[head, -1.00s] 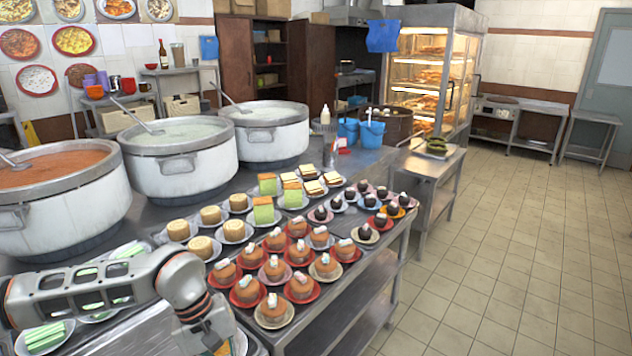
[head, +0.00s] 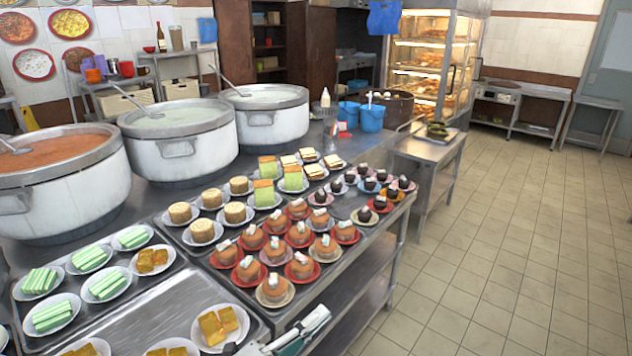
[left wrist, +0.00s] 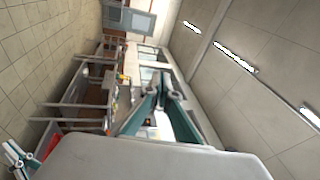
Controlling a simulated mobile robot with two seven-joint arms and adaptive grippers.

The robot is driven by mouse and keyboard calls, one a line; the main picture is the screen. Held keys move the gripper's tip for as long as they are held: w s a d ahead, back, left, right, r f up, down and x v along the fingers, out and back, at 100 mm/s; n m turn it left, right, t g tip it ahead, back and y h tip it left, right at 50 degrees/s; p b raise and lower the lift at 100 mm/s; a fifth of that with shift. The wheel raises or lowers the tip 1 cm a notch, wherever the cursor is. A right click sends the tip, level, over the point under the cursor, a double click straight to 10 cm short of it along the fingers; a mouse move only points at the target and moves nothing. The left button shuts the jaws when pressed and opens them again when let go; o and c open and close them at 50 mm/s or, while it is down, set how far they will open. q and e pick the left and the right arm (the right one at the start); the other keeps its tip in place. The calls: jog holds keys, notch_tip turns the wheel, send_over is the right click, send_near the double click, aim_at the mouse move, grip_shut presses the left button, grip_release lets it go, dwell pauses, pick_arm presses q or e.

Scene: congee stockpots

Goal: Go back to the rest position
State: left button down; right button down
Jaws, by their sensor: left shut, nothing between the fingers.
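My left gripper (head: 300,330) shows at the bottom edge of the head view, low in front of the metal counter (head: 335,275), and only partly in the picture. In the left wrist view its teal fingers (left wrist: 166,84) come together with nothing between them. A small white and teal part at the lower left of the left wrist view looks like my right gripper (left wrist: 18,156); it is too small to tell its jaws. The right gripper does not show in the head view.
Large stockpots (head: 180,155) with ladles stand along the counter's back left. Trays of plated cakes (head: 275,290) and green striped pieces (head: 52,314) fill its front. A side table (head: 425,150) and a lit food cabinet (head: 440,60) stand beyond. The tiled floor (head: 500,240) at right is clear.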

pick_arm(q)
jog(key=a+f+n+t+y, duration=0.2)
jog(key=a+f+n+y, duration=0.4)
jog(key=a+f+n, duration=0.3)
jog(key=s+a+f+n+g+y, duration=0.1)
jog(key=s+a+f+n+y, duration=0.1)
jog(key=s+a+f+n, duration=0.2)
jog(key=s+a+f+n+g+y, duration=0.2)
jog(key=s+a+f+n, duration=0.3)
jog(key=f, duration=0.5)
jog(key=s+a+f+n+g+y, duration=0.2)
jog(key=s+a+f+n+y, duration=0.1)
jog(key=f, duration=0.4)
jog(key=s+a+n, duration=0.1)
jog(key=s+n, duration=0.1)
jog(key=shift+s+a+f+n+y, duration=0.25)
jog(key=shift+s+f+n+y, duration=0.05)
jog(key=shift+s, duration=0.1)
